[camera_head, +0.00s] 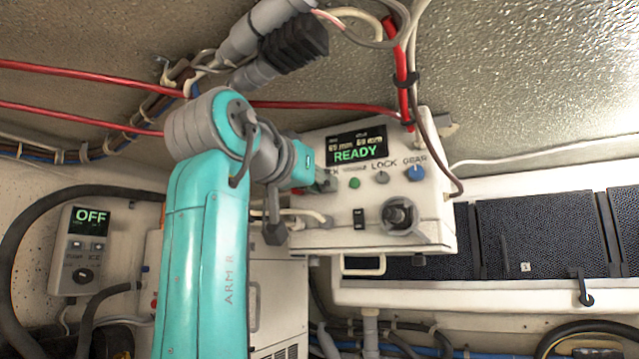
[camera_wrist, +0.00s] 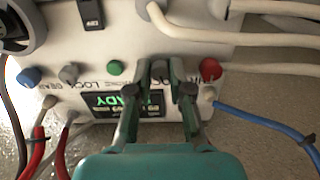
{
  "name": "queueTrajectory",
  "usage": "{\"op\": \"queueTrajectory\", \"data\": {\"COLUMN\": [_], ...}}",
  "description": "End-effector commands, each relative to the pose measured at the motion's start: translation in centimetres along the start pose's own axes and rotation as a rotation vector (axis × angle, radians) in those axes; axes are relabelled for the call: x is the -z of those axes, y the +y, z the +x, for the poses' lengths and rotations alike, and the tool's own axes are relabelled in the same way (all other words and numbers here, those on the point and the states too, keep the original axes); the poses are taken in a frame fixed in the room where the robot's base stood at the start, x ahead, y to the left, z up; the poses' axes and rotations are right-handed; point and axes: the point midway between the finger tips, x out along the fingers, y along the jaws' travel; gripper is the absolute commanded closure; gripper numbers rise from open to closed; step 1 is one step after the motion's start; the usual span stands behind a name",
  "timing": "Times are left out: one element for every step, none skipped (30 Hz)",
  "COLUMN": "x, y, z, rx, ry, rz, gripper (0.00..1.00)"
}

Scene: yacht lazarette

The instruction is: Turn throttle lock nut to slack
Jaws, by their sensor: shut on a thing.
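A white control box (camera_head: 436,232) hangs at the centre of the head view, with a screen (camera_head: 356,149) reading READY. My gripper (camera_head: 326,184) reaches its left front from the left. In the wrist view my gripper (camera_wrist: 161,73) is shut on a small grey knob (camera_wrist: 160,65) between the green button (camera_wrist: 115,68) and the red button (camera_wrist: 209,68). I take this knob for the throttle lock nut; its label and setting are hidden by the fingers. Another grey knob (camera_head: 382,177), by the word LOCK, stands apart from my gripper.
A blue knob (camera_head: 416,173) by the word GEAR is at the box's right. Below are a black rocker switch (camera_head: 359,218) and a large round dark knob (camera_head: 399,215). Red cables (camera_head: 320,106) run above. A grey unit (camera_head: 81,251) reading OFF is at left.

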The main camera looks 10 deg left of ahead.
Motion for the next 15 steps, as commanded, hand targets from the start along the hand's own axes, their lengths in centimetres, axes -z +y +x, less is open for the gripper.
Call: {"op": "queueTrajectory", "data": {"x": [0.01,0.01,0.01,0.01,0.01,0.01,0.01,0.01,0.01,0.01,0.01,0.01,0.01,0.02,0.01], "y": [-0.02,-0.02,-0.02,-0.02,-0.03,-0.03,-0.03,-0.04,-0.04,-0.04,-0.04,-0.05,-0.05,-0.05,-0.06], "z": [0.00,0.00,0.00,0.00,0.00,0.00,0.00,0.00,0.00,-0.01,0.00,-0.01,-0.01,-0.01,0.00], "rx": [0.000,0.000,0.000,0.000,0.001,0.001,0.001,0.001,0.001,0.001,0.001,0.001,0.001,0.001,0.001], "ry": [0.000,0.000,0.000,0.000,0.000,0.000,0.000,0.000,0.000,0.000,0.000,0.000,0.000,0.000,0.000], "rz": [-0.043,-0.071,-0.109,-0.138,-0.166,-0.205,-0.233,-0.262,-0.300,-0.329,-0.357,-0.396,-0.424,-0.452,-0.491], "gripper": [1.00,1.00,1.00,1.00,1.00,1.00,1.00,1.00,1.00,1.00,1.00,1.00,1.00,1.00,1.00]}}
